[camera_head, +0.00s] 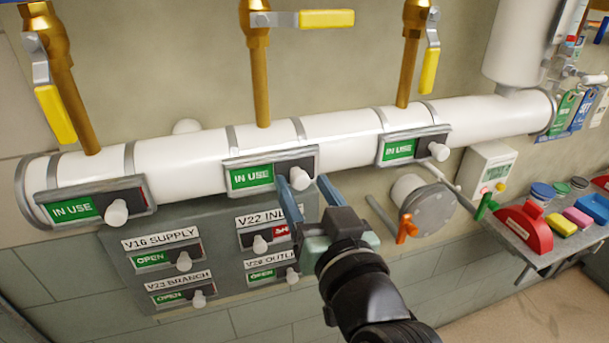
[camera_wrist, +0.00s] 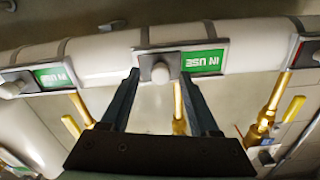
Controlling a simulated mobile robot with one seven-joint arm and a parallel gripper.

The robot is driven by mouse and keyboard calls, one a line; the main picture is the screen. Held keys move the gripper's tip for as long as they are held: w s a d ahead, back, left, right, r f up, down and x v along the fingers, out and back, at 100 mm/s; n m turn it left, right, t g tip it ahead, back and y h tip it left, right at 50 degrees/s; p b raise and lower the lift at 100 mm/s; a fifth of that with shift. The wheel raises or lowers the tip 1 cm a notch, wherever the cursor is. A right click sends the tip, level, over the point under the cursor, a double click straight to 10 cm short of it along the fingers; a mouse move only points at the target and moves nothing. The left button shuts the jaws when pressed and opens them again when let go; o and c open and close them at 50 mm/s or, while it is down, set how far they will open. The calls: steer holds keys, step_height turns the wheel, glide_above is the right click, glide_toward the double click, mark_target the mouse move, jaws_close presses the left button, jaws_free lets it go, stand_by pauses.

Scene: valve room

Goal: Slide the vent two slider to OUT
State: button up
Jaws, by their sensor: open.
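Three sliders with green IN USE windows and white knobs sit along the white pipe. None carries a readable vent number. The middle slider (camera_head: 250,178) shows green on its left, with its knob (camera_head: 299,178) at the right end. In the wrist view, upside down, the same slider (camera_wrist: 203,60) has its knob (camera_wrist: 160,73) left of the green. My gripper (camera_head: 303,181) is open, its blue-grey fingers either side of the middle knob. In the wrist view my gripper (camera_wrist: 160,80) also straddles the knob; I cannot tell whether it touches.
The left slider (camera_head: 72,209) and right slider (camera_head: 398,149) flank the middle one. A grey panel (camera_head: 222,270) with several smaller sliders lies below. Brass pipes with yellow levers (camera_head: 326,19) rise above. A shelf (camera_head: 520,240) with a red object and jars stands right.

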steer(key=shift+w+a, duration=0.15)
steer(key=shift+w, duration=0.25)
steer(key=shift+c, duration=0.2)
jaws_close()
stand_by(1.0)
steer(key=shift+a, duration=0.1)
